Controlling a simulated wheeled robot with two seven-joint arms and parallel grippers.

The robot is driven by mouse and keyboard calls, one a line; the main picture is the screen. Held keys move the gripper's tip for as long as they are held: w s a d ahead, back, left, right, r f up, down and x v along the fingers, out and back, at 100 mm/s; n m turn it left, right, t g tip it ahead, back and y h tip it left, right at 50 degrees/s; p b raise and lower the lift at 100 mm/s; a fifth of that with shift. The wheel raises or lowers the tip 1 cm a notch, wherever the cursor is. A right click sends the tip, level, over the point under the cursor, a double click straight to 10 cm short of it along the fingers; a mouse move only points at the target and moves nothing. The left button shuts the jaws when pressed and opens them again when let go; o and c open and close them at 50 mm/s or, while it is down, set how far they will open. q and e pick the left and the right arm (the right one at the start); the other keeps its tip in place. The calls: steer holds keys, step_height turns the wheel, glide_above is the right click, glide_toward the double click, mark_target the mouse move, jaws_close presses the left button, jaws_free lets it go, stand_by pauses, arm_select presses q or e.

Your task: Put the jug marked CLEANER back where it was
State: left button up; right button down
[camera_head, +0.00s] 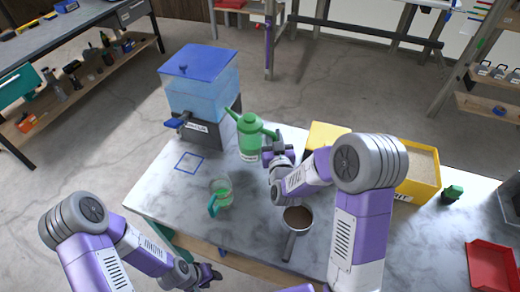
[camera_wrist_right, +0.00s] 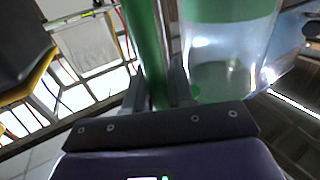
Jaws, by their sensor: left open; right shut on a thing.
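A green jug (camera_head: 249,140) with a spout on its left and a handle on its right is beside the water dispenser; its small white label is too small to read. My right gripper (camera_head: 271,146) is shut on its handle. In the right wrist view the green handle (camera_wrist_right: 147,45) runs between the fingers and the partly see-through jug body (camera_wrist_right: 228,60) is just right of them. I cannot tell whether the jug touches the table. A blue square outline (camera_head: 189,151) is empty on the table. My left gripper (camera_head: 210,277) is open and empty near the table's front edge.
The blue-lidded dispenser (camera_head: 200,85) stands at the table's back left. A clear green-handled cup (camera_head: 221,188) and a brown-filled pan (camera_head: 298,217) stand in front. Yellow bins (camera_head: 424,172), a green item (camera_head: 453,192) and a red tray (camera_head: 492,267) are on the right.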

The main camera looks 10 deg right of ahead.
steer(key=w+d+r+m+g+h+b, duration=0.1)
steer(key=w+d+r+m+h+b, duration=0.15)
steer(key=r+h, duration=0.25)
step_height(320, 180, down, 10)
steer(key=d+b, duration=0.1)
steer(key=b, duration=0.2)
steer(key=shift+r+m, duration=0.15)
steer(key=shift+m, duration=0.2)
steer(key=shift+f, duration=0.2)
steer(key=c, duration=1)
jaws_free()
steer(key=shift+o, duration=0.2)
steer(key=shift+r, duration=0.15)
steer(key=p+v, duration=0.1)
steer(key=v, duration=1.1)
steer(key=shift+p, duration=0.4)
